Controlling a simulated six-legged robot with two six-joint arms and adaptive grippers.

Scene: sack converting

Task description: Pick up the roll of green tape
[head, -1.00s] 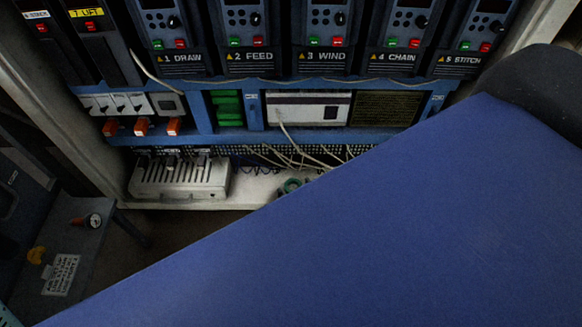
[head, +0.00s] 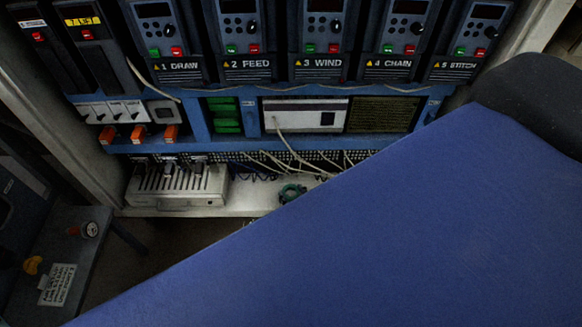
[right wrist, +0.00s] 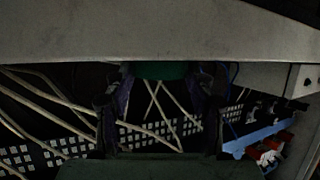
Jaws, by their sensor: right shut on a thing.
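The roll of green tape (head: 292,192) shows in the head view at the front of the white cabinet floor, below the loose cables. Its lower part is hidden behind my own blue arm. In the right wrist view the green tape (right wrist: 160,70) sits between the two fingers of my right gripper (right wrist: 162,84), its upper part cut off by a pale beam. The right gripper is shut on the tape. In the head view its fingers are hidden or too dark to make out. My left gripper is not in view.
A white slotted unit (head: 178,186) stands left of the tape on the cabinet floor. Pale cables (head: 300,160) hang behind the tape. The pale front edge (right wrist: 150,30) of the cabinet lies close to my right gripper. Labelled drives (head: 247,40) fill the top.

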